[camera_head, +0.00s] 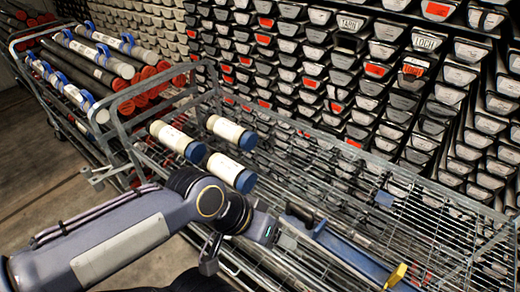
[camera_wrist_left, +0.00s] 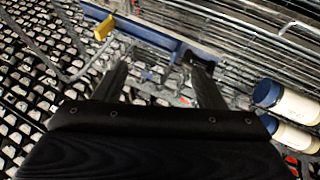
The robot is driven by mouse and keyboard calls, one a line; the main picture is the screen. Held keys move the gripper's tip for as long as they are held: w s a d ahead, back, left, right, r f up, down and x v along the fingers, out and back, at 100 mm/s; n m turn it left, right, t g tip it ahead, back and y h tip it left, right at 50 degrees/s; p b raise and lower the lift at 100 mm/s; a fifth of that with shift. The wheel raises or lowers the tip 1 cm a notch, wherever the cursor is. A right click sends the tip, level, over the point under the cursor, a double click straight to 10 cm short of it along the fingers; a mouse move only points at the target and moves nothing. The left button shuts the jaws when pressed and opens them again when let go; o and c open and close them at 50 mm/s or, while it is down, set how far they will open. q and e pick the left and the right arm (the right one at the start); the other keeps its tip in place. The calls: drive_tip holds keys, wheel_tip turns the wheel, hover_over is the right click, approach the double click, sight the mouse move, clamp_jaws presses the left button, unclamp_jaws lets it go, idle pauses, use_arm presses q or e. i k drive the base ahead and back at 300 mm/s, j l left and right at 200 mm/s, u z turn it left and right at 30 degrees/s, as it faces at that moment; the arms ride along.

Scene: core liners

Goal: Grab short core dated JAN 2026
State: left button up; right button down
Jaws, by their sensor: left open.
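Three short cores with white bodies and blue caps lie in the wire cart: one at the left (camera_head: 170,135), one at the back right (camera_head: 226,129) and one at the front right (camera_head: 225,166). Their label text is too small to read, so I cannot tell which is dated JAN 2026. Two of them show at the right edge of the left wrist view, an upper one (camera_wrist_left: 292,104) and a lower one (camera_wrist_left: 295,138). My left gripper (camera_wrist_left: 158,66) is open and empty, over the cart to the right of the cores and apart from them. My right gripper is not in view.
A blue bar (camera_head: 345,252) with a yellow end (camera_head: 397,275) runs along the wire cart (camera_head: 400,200) near my left gripper. Long cores with red and blue ends (camera_head: 95,60) fill a rack at the left. A wall of labelled trays (camera_head: 380,70) stands behind.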

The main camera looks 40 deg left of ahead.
sight(243, 180)
drive_tip(key=u, duration=1.75)
drive_tip(key=i+j+z, duration=0.1)
drive_tip(key=z, duration=0.6)
drive_tip(key=i+j+z, duration=0.25)
drive_tip(key=j, duration=0.35)
drive_tip(key=j+z, duration=0.3)
drive_tip(key=j, duration=0.3)
drive_tip(key=i+j+z, duration=0.1)
drive_tip(key=j+z, duration=0.15)
drive_tip(key=j, duration=1.15)
drive_tip(key=i+j, duration=0.1)
drive_tip(key=j, duration=0.55)
